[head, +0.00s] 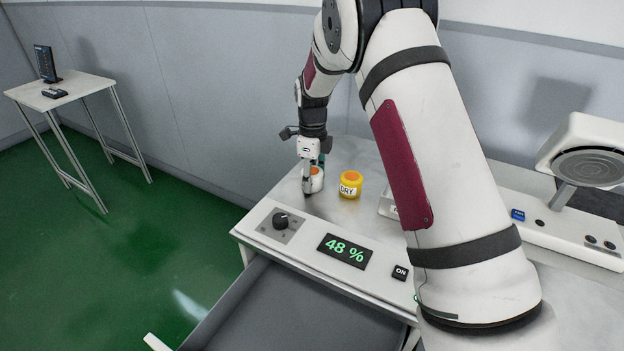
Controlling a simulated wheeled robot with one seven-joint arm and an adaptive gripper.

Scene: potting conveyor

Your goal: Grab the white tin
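A small white tin (317,183) with an orange top stands on the metal worktop, near its left end. My gripper (313,178) points down over it. One dark finger shows at the tin's left side, and a teal part of the gripper is behind and above it on the right. The gripper partly hides the tin. I cannot tell whether the fingers touch it or are closed on it. A yellow tin (350,185) with an orange top and a white label reading "DRY" stands just to the right, apart from the gripper.
The worktop's front panel has a black knob (281,221), a display (344,251) reading 48 % and an ON button (400,272). An open grey drawer (290,310) juts out below. A white device with a round plate (590,167) stands at the right. A side table (62,92) stands far left.

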